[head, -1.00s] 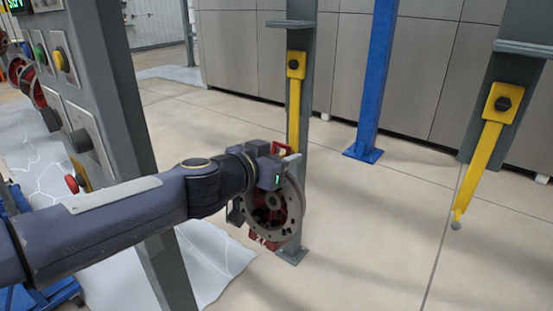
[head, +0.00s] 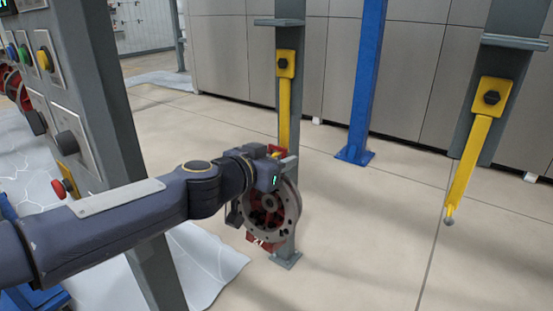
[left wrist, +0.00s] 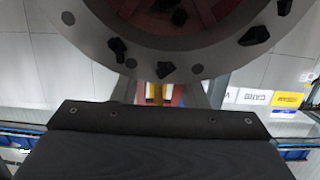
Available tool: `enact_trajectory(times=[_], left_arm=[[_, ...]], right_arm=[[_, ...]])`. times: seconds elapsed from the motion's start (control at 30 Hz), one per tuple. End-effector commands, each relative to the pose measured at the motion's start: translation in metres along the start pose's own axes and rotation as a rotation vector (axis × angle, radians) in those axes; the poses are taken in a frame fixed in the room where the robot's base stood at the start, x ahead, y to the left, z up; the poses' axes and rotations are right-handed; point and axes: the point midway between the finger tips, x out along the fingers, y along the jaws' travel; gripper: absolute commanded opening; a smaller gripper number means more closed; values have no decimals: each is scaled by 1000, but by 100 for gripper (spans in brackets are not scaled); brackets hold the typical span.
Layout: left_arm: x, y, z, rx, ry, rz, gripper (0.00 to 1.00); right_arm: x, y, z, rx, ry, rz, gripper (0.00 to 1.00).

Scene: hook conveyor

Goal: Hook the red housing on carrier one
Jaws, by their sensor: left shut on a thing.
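My left gripper (head: 266,172) is shut on the red housing (head: 270,205), a round part with a grey flange ring and a red inside. It hangs in the air in front of the middle grey post, and the fingers are largely hidden. In the left wrist view the housing's grey ring (left wrist: 190,62) fills the top. A yellow hook arm (head: 284,110) hangs on that post, its lower end hidden behind the gripper and housing. Another yellow hook arm (head: 468,165) with a grey ball tip hangs empty at the right. I cannot tell which is carrier one. My right gripper is not in view.
A grey panel post (head: 125,150) with push buttons stands at the left, close to my arm. A blue post (head: 364,80) stands behind. White sheeting (head: 215,265) lies on the floor. The floor between the hook arms is clear.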

Motion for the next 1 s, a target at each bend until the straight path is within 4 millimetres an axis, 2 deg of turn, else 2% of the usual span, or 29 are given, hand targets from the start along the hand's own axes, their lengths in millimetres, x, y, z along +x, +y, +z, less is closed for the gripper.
enact_trajectory(times=[0.03, 0.27, 0.3, 0.47, 0.77, 0.87, 1.0], left_arm=[[-1, 0, -5, 1, 9, 0, 0], [-1, 0, -5, 2, 9, 0, 0], [-1, 0, -5, 2, 8, 0, 42], [-1, 0, -3, 1, 6, 0, 63], [-1, 0, 3, 0, -6, 0, 65], [-9, -1, 1, 2, -3, -1, 65], [-33, -1, -2, 1, 1, -3, 65]], right_arm=[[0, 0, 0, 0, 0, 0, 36], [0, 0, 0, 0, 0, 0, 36], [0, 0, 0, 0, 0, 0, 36], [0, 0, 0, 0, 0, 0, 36], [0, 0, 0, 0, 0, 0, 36], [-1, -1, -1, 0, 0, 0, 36], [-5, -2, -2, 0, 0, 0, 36]])
